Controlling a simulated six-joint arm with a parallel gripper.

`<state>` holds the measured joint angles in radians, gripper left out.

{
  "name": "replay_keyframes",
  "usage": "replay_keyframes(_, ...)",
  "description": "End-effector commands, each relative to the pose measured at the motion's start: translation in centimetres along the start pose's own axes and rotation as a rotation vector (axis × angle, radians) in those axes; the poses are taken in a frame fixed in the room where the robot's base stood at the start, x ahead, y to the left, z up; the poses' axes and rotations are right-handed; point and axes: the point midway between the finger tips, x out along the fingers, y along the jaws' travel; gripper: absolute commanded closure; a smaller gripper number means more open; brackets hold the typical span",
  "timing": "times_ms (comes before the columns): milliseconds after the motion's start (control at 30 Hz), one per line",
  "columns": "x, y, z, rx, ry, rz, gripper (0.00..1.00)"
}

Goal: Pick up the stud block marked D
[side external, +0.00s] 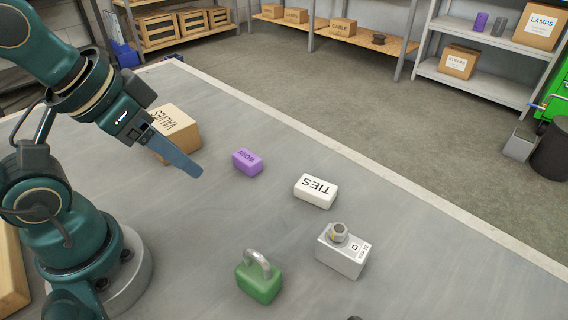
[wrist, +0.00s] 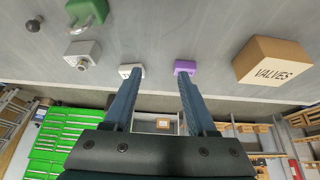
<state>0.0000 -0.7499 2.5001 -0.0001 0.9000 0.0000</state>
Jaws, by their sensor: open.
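The stud block marked D (side external: 341,255) is a light grey metal block with a nut-like stud on top and a white label. It stands on the grey table at the lower right of the side view. In the wrist view the block (wrist: 83,57) is at the upper left, well outside the jaws. My gripper (side external: 196,171) is above the table at the left, far from the block and near the cardboard box. Its two blue-grey fingers (wrist: 160,74) are apart with nothing held between them.
A white TIES box (side external: 315,191) and a purple box (side external: 247,162) lie between my gripper and the block. A green block with a metal loop (side external: 259,284) stands left of the block. A cardboard VALVES box (side external: 183,132) sits behind my gripper. A dark knob (wrist: 34,24) is also on the table.

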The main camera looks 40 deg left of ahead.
Motion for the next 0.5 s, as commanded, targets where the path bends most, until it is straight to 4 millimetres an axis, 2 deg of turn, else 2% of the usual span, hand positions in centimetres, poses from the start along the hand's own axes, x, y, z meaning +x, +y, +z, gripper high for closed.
replay_keyframes(33,0.0,0.0,0.0,0.000,0.000,0.000,0.19)
replay_keyframes(67,0.0,0.0,0.0,0.000,0.000,0.000,0.13)
replay_keyframes(367,0.0,0.0,0.0,-0.005,-0.002,0.002,0.13)
replay_keyframes(500,-0.4,1.5,-0.1,-0.066,-0.009,0.070,0.13)
